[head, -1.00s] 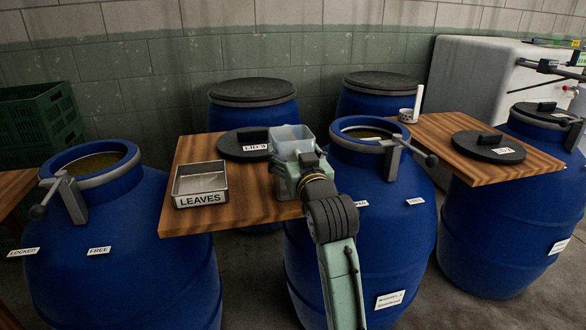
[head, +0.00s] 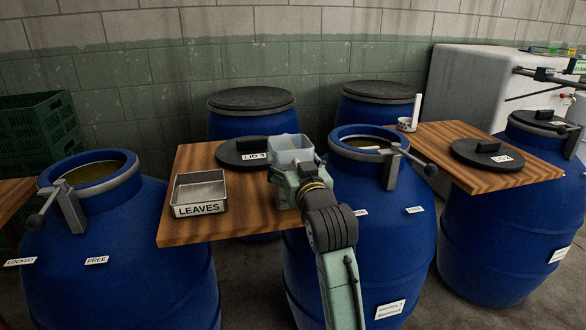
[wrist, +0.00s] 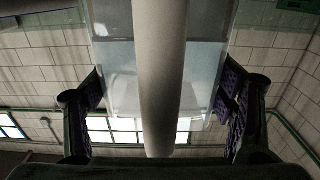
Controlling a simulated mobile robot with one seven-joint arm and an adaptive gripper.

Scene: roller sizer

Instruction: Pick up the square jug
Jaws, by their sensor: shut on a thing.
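The square jug (head: 291,143) is clear and square-mouthed, at the front right of the left wooden table, right of the lid marked LID 3. My gripper (head: 291,183) is shut on it from the front, and hides most of its lower part. I cannot tell whether its base touches the table. In the wrist view, the jug (wrist: 115,70) fills the space between the two dark finger pads of my gripper (wrist: 160,95). A pale bar, seemingly its handle (wrist: 160,80), runs down the middle.
A steel tray marked LEAVES (head: 198,209) and the LID 3 lid (head: 240,153) share the wooden table (head: 240,225). An open blue barrel (head: 365,220) stands close on the right. Another open barrel (head: 130,250) is front left.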

